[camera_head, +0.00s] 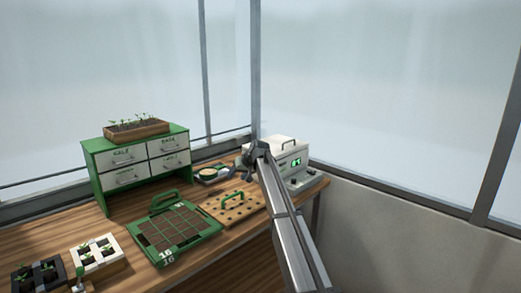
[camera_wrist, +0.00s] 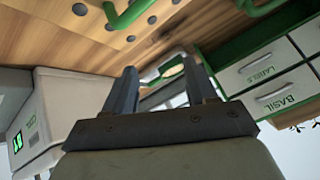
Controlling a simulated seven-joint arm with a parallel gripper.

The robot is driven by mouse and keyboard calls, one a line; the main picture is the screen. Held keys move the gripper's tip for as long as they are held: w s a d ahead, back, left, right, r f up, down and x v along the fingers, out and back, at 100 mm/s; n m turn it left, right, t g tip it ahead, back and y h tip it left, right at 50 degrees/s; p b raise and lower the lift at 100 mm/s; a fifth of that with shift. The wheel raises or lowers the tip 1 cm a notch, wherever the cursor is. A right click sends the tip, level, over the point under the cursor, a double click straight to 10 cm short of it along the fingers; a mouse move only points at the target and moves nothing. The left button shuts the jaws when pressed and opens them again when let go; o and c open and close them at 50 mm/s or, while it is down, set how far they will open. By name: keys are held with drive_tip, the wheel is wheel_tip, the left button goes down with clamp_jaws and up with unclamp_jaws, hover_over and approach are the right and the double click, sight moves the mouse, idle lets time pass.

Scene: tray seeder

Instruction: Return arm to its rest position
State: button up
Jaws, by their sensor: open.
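My arm reaches from the bottom right of the head view over the wooden bench (camera_head: 120,238). My gripper (camera_head: 242,163) is at its far end, left of the white machine (camera_head: 290,155) and above the bench. In the wrist view my gripper (camera_wrist: 160,72) shows two dark fingers standing apart, with nothing held between them. The bench and a small round-topped item (camera_wrist: 172,70) show beyond the fingers. The fingertips are small and partly hidden in the head view.
A green seed tray (camera_head: 212,232) with a soil grid lies mid-bench. A holed board (camera_head: 215,210) with a green handle is beside it. A drawer cabinet (camera_head: 92,160) bears a seedling box (camera_head: 136,134). White (camera_head: 112,262) and dark (camera_head: 58,268) seedling trays stand front left.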

drive_tip(key=w+d+f+m+t+h, duration=0.1)
drive_tip(key=w+d+f+m+t, duration=0.15)
drive_tip(key=d, duration=1.05)
drive_tip(key=w+d+f+m+t, duration=0.1)
drive_tip(key=w+d+f+m, duration=0.2)
drive_tip(key=d, duration=1)
drive_tip(key=s+d+f+m+g+h, duration=0.1)
drive_tip(key=s+d+f+m, duration=0.1)
drive_tip(key=s+d+f, duration=0.4)
drive_tip(key=s+d+f+m, duration=0.15)
drive_tip(key=d+f, duration=0.25)
drive_tip(key=f, duration=0.5)
drive_tip(key=s+a+f+n+g+h, duration=0.1)
drive_tip(key=s+a+f+g, duration=0.3)
drive_tip(key=s+f, duration=1.25)
drive_tip(key=s+a+f+n+g, duration=0.1)
drive_tip(key=s+a+f+g, duration=0.2)
drive_tip(key=s+f, duration=1.35)
drive_tip(key=s+f+n+g+h, duration=0.1)
drive_tip(key=s+f+g, duration=0.1)
drive_tip(key=s, duration=1.3)
drive_tip(key=s+a+f+n+g+h, duration=0.1)
drive_tip(key=s+g, duration=0.2)
drive_tip(key=s, duration=1.2)
drive_tip(key=s+a+f+n+g, duration=0.1)
drive_tip(key=s+f+g, duration=0.1)
drive_tip(key=s, duration=1.4)
drive_tip(key=shift+f+g+h, duration=0.3)
drive_tip(key=shift+g+h, duration=0.1)
drive_tip(key=shift+g, duration=0.05)
